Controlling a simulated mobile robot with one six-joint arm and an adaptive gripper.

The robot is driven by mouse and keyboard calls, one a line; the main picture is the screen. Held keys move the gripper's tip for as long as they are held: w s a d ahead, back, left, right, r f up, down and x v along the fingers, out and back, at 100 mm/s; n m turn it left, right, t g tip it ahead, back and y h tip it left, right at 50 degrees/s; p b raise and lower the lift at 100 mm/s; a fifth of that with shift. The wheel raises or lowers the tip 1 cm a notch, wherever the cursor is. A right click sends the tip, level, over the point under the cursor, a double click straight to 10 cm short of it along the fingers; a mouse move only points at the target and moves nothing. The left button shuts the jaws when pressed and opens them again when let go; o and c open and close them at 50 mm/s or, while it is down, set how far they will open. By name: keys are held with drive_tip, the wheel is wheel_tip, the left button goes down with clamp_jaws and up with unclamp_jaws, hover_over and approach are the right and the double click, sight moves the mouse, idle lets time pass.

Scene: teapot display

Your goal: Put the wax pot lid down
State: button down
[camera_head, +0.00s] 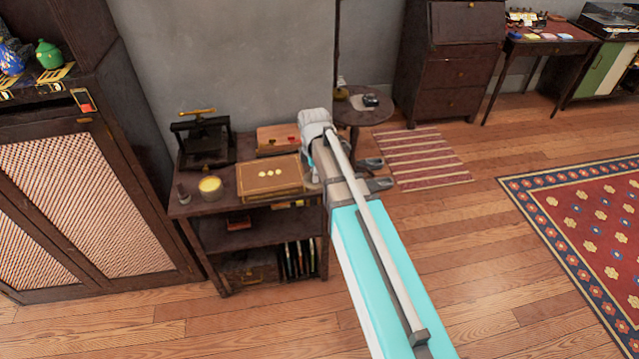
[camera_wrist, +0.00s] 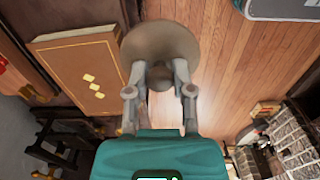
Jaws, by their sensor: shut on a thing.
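My gripper (camera_wrist: 160,82) is shut on the wax pot lid (camera_wrist: 160,38), a round grey-brown disc. In the wrist view its darker knob sits between my two fingers. The lid appears beside the brown box with gold squares, overlapping its edge in the picture, with wooden floor behind. I cannot tell its height. In the head view, my arm hides the lid and most of my gripper. The wax pot (camera_head: 210,188), round with a pale yellow top, stands uncovered at the front left of the small dark shelf table (camera_head: 225,207).
The brown box (camera_head: 270,176) with gold marks lies right of the pot; it also shows in the wrist view (camera_wrist: 82,80). A dark press (camera_head: 205,142) and a reddish box (camera_head: 278,139) stand behind. A tall cabinet (camera_head: 75,200) borders the left. Bare tabletop around the pot is narrow.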

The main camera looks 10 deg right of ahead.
drive_tip(key=shift+d, duration=0.15)
drive_tip(key=w+d+f+b, duration=0.1)
drive_tip(key=w+f+b, duration=0.2)
drive_tip(key=w, duration=0.1)
drive_tip(key=w+d+f+b, duration=0.1)
drive_tip(key=w+f+b, duration=0.2)
drive_tip(key=w, duration=0.1)
drive_tip(key=w+d+f+b, duration=0.1)
drive_tip(key=w+f+b, duration=0.2)
drive_tip(key=w, duration=0.1)
drive_tip(key=shift+w+d, duration=0.3)
drive_tip(key=shift+w, duration=0.05)
idle(0.4)
drive_tip(key=shift+w+d+f+b, duration=0.15)
drive_tip(key=shift+w+f+b, duration=0.3)
drive_tip(key=shift+f+b, duration=0.25)
drive_tip(key=shift+s+f+b, duration=0.1)
drive_tip(key=shift+f+b, duration=1.2)
drive_tip(key=shift+f, duration=0.05)
